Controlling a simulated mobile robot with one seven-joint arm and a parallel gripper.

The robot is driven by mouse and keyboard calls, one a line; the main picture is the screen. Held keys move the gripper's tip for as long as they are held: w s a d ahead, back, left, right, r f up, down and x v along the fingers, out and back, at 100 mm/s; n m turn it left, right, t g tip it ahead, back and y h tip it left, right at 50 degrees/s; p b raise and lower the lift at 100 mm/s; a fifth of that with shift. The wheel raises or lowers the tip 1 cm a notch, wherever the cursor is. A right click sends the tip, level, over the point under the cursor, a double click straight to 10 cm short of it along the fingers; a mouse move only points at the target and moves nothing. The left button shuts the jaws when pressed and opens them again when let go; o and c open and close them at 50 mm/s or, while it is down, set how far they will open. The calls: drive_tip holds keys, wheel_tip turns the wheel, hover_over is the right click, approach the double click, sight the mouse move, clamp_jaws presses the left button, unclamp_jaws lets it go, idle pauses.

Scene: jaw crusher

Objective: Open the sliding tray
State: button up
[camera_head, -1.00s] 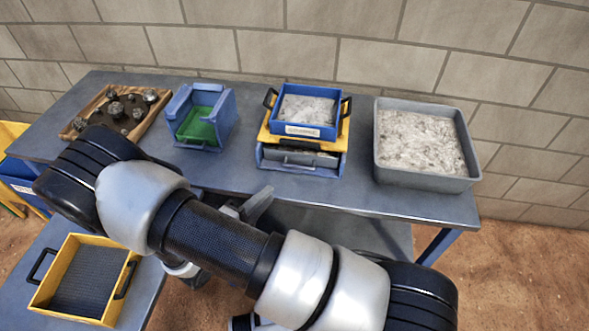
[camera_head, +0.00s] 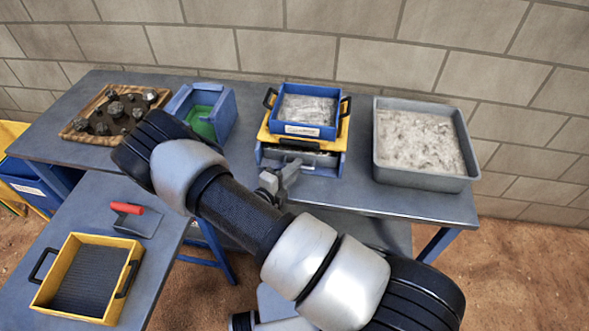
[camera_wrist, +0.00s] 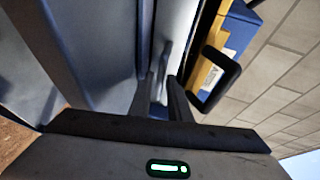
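The sliding tray (camera_head: 322,160) is a grey tray low in the blue-framed sieve stack on the bench. It appears shut, its front about level with the frame. My gripper (camera_head: 284,172) is in front of the stack, close to the tray's front. In the wrist view, the two dark fingers of my gripper (camera_wrist: 162,85) are a little apart, with a gap between them. The tray's pale front (camera_wrist: 178,25) and its handle (camera_wrist: 164,58) lie just beyond the fingertips. I cannot tell whether the fingertips touch the handle.
A blue sieve (camera_head: 307,131) with black side handles sits on top, above a yellow sieve (camera_head: 263,134). A grey tub (camera_head: 428,183) stands to the right. A blue-and-green box (camera_head: 228,108) and a wooden rock tray (camera_head: 73,135) are left. A yellow tray (camera_head: 62,275) lies lower left.

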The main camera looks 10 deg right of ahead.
clamp_jaws()
drive_tip(key=shift+s, duration=0.1)
drive_tip(key=s+a+p, duration=0.1)
drive_tip(key=s+a, duration=0.4)
drive_tip(key=s, duration=0.6)
drive_tip(key=shift+s, duration=0.35)
unclamp_jaws()
